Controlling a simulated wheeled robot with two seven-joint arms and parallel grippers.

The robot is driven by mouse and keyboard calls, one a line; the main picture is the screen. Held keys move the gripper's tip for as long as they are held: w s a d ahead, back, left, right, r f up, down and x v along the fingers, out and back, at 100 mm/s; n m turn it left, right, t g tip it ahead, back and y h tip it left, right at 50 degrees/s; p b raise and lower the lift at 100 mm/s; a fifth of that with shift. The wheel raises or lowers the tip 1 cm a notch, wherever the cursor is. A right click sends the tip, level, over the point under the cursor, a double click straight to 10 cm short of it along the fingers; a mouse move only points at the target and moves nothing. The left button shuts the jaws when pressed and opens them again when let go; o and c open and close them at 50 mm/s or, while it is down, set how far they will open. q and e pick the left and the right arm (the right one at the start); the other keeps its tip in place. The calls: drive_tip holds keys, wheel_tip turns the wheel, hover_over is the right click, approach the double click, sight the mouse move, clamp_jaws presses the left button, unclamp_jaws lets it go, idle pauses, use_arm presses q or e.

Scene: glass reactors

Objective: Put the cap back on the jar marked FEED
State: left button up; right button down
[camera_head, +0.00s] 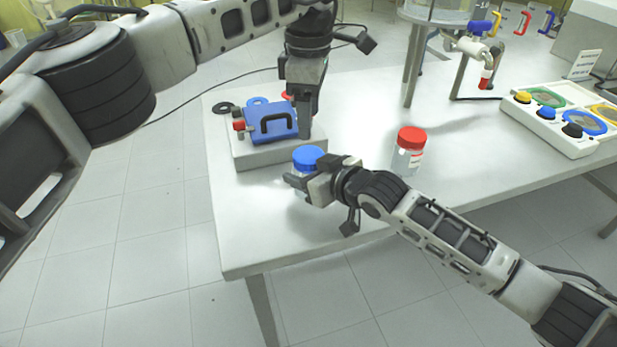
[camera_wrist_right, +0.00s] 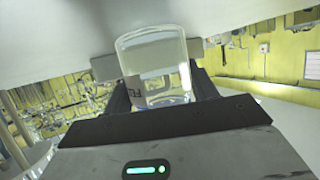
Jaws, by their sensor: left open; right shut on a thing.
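The clear jar (camera_wrist_right: 155,55) is between the fingers of my right gripper (camera_head: 310,186), which is shut on it. Part of a dark label marking, seemingly the start of FEED, shows in the right wrist view. A blue cap (camera_head: 308,156) sits at the top of this jar in the head view; whether it is fully seated I cannot tell. Most of the jar is hidden behind my right gripper there. My left gripper (camera_head: 304,134) points down just above and behind the blue cap, open and apparently empty.
A jar with a red cap (camera_head: 409,150) stands right of my right gripper. A grey block (camera_head: 255,156) with a blue handled plate (camera_head: 271,122) is behind left. A panel with coloured knobs (camera_head: 551,122) is at the right. The table's front edge (camera_head: 290,262) is clear.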

sight(309, 154)
use_arm(q)
drive_tip(key=n, duration=1.4)
drive_tip(key=shift+n, duration=0.3)
drive_tip(key=n, duration=0.4)
drive_tip(key=shift+n, duration=0.3)
wheel_tip(309, 154, down, 8)
drive_tip(key=shift+f, duration=0.1)
